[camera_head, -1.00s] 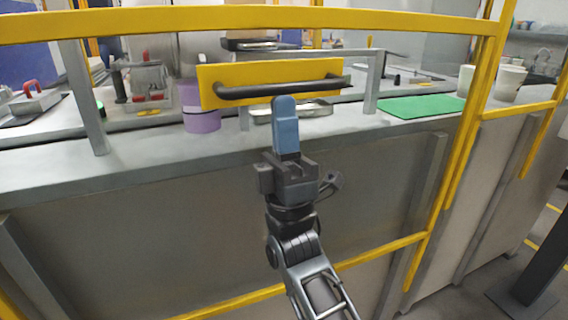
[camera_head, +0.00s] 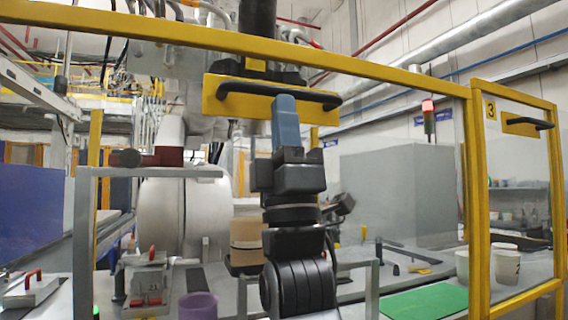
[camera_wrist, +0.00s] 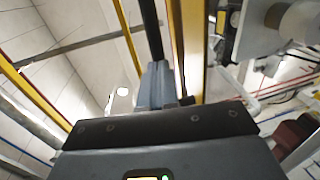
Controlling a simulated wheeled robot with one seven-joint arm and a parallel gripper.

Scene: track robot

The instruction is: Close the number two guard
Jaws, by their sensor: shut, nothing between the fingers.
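The guard in front of me is a clear panel with a yellow frame, its top bar (camera_head: 385,68) sloping across the head view. It carries a yellow plate (camera_head: 222,103) with a black bar handle (camera_head: 325,97). No number shows on it. My gripper (camera_head: 286,98) is shut and empty, pointing up, its blue fingertips overlapping the handle's middle. They look against the handle's underside, but contact is not clear. In the wrist view the fingers (camera_wrist: 155,85) point towards a dark bar (camera_wrist: 150,30). The guard's top bar is about level with the neighbouring guard's top.
To the right, guard 3 (camera_head: 492,112) stands upright with its own black handle (camera_head: 527,123). A tower light (camera_head: 428,108) glows red. Behind the guard are white cups (camera_head: 505,263), a green mat (camera_head: 425,303), a purple pot (camera_head: 198,306) and machinery.

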